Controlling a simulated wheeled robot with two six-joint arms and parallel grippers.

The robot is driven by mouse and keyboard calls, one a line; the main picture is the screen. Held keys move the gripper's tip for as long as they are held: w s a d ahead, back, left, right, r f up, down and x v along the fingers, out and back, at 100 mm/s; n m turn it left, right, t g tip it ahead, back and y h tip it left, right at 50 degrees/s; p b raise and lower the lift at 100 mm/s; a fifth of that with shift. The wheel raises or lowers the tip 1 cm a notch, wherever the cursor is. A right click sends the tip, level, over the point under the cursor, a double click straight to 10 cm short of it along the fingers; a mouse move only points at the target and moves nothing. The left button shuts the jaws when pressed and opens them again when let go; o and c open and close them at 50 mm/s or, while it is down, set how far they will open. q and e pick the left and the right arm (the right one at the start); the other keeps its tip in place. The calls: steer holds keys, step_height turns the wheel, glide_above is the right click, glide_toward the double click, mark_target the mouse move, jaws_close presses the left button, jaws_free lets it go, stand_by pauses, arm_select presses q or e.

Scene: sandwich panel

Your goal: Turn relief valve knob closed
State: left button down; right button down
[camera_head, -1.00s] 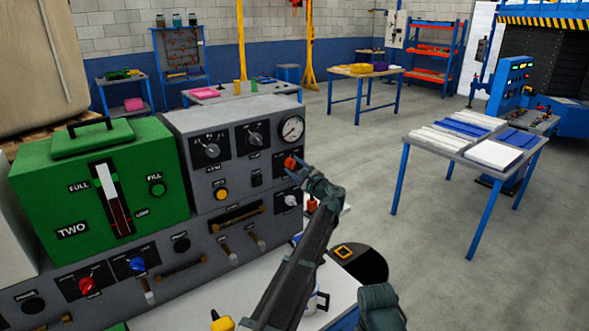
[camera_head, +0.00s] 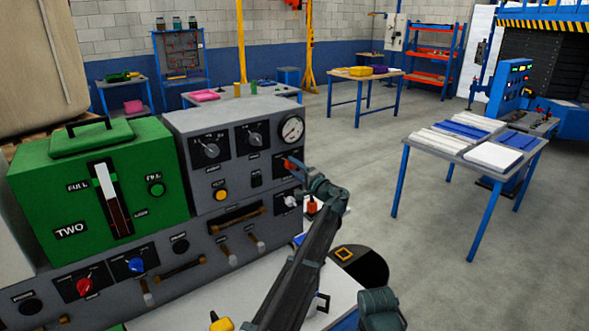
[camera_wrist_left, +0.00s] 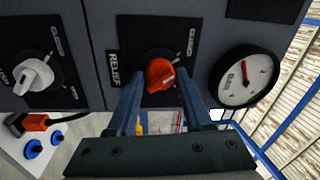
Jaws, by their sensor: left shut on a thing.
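The orange-red relief valve knob (camera_head: 288,164) sits on the grey panel face below the round gauge (camera_head: 291,129). In the left wrist view the knob (camera_wrist_left: 160,74) is in front of a black plate marked RELIEF, with the white-faced gauge (camera_wrist_left: 243,76) to its right. My right gripper is not in view.
A white knob (camera_wrist_left: 34,76) sits beside the relief plate in the left wrist view. The green box (camera_head: 95,185) stands on the panel's left. A blue-legged table (camera_head: 462,147) with boards stands at right. Open floor lies between it and the panel.

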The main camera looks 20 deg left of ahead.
arm_select(q)
steer(key=shift+f+n, duration=0.1)
steer(key=shift+n, duration=1.2)
steer(key=shift+c, duration=1.8)
jaws_free()
steer(key=shift+w, duration=0.1)
steer(key=b+v, duration=0.1)
steer(key=v, duration=1.3)
steer(key=shift+w, duration=0.15)
